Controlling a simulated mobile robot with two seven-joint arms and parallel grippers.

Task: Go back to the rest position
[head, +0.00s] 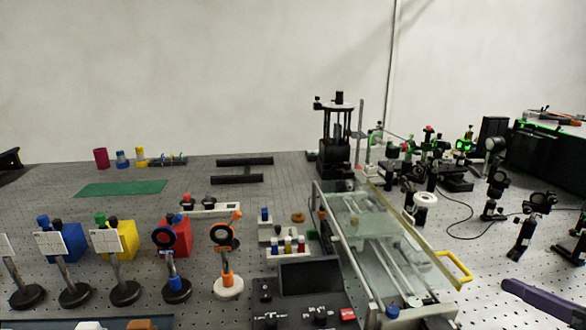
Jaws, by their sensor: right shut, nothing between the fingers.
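My right gripper (512,287) shows at the lower right as a dark purple-grey shape coming in from the right edge. It is shut with nothing in it, over the bench (478,290) to the right of the glass-topped rail stage (385,240). Most of its arm is outside the picture. My left gripper is not in view.
Lens holders on posts, such as an orange one (228,260), stand front left before blue, yellow (128,240) and red (178,238) blocks. A control box (305,295) sits front centre. Black optic mounts (525,225) stand right. A green mat (122,188) lies back left.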

